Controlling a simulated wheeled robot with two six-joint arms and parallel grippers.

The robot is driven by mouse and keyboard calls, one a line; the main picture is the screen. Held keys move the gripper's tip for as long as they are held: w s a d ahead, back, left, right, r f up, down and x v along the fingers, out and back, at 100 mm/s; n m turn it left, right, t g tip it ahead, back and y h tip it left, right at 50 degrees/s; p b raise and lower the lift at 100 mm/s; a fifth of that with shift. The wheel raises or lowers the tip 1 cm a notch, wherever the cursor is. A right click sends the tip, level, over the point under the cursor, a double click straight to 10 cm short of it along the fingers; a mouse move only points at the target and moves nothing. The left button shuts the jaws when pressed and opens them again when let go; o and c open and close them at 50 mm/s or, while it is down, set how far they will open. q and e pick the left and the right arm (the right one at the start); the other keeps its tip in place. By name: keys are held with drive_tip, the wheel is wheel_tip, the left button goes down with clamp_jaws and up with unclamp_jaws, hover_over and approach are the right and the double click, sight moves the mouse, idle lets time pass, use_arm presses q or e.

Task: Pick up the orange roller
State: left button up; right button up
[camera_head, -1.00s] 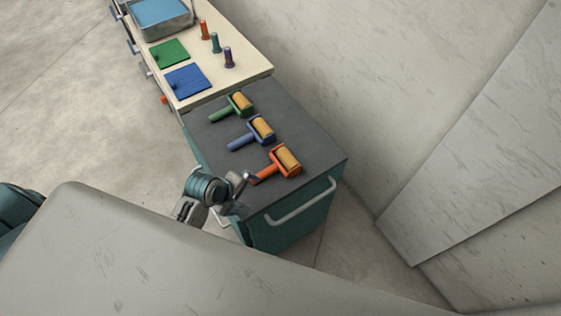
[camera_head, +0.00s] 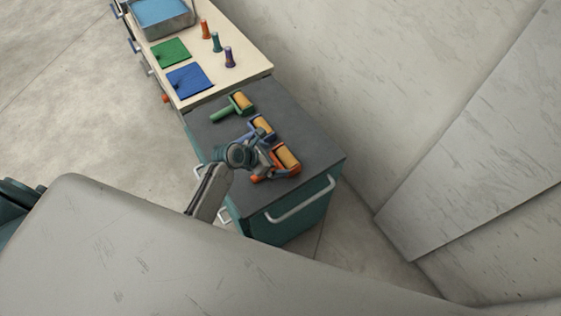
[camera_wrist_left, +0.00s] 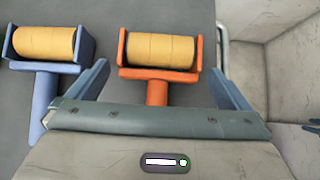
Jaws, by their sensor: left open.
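The orange roller (camera_head: 287,158) lies on the dark grey cart top, with an orange frame, an orange handle and a yellow drum. My left gripper (camera_head: 264,168) is over its handle, which it partly hides in the head view. In the left wrist view the orange roller (camera_wrist_left: 160,51) lies ahead, its handle running between the two spread fingers of the left gripper (camera_wrist_left: 161,82). The fingers are open, one on each side of the handle, and do not visibly touch it.
The blue roller (camera_head: 262,125) lies close beside the orange one, its handle near my left finger in the wrist view. The green roller (camera_head: 239,103) is farther back. A cream table (camera_head: 247,79) with coloured mats and pegs adjoins the cart. A wall stands to the right.

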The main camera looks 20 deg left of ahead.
sight(284, 159)
use_arm(q)
drive_tip(key=shift+p+x, duration=0.55)
drive_tip(key=shift+x, duration=2.55)
drive_tip(key=c, duration=1)
drive_tip(key=shift+r, duration=0.1)
drive_tip(key=shift+c, duration=0.2)
